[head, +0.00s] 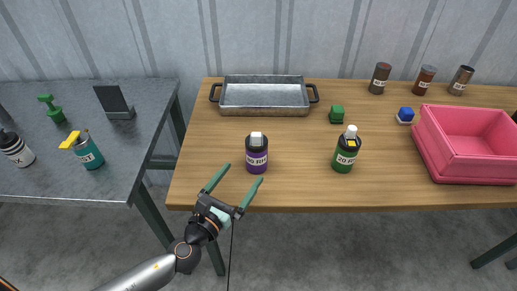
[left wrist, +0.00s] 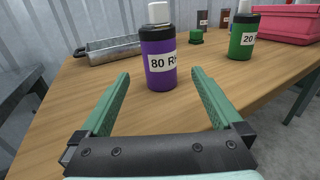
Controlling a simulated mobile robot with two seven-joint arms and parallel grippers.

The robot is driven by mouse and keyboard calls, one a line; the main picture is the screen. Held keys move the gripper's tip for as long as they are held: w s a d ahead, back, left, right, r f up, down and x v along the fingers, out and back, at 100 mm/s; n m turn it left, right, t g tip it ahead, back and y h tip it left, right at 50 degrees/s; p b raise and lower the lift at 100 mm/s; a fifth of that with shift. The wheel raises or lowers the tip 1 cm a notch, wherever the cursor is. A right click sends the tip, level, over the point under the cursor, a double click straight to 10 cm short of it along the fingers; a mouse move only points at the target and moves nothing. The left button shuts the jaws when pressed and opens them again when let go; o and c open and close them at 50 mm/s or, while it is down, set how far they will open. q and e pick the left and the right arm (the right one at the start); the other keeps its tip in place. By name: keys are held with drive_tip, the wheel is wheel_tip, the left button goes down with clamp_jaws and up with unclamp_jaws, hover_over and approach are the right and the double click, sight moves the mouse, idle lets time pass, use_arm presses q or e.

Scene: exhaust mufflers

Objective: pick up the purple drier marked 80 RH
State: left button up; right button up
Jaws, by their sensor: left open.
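The purple drier (head: 257,159) stands upright near the front edge of the wooden table, with a dark top and white cap. My right gripper is not in view.
A green bottle (head: 345,151) labelled 20 stands to the right. A metal tray (head: 265,112) lies behind. A green block (head: 336,114), blue block (head: 405,115), several brown jars and a pink bin (head: 465,181) are farther right. A grey table (head: 60,185) is at left.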

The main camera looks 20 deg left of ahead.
sight(257, 153)
use_arm(q)
drive_tip(key=w, duration=0.3)
drive_tip(key=w+d, duration=0.1)
drive_tip(key=w, duration=0.5)
drive_tip(key=shift+w+d+f, duration=0.15)
drive_tip(key=shift+d+f, duration=0.1)
drive_tip(key=shift+d, duration=0.15)
drive_tip(key=shift+c, duration=0.4)
drive_tip(key=c, duration=1.3)
drive_tip(key=shift+c, duration=0.5)
drive_tip(key=shift+r+p, duration=0.2)
drive_tip(key=shift+p, duration=0.15)
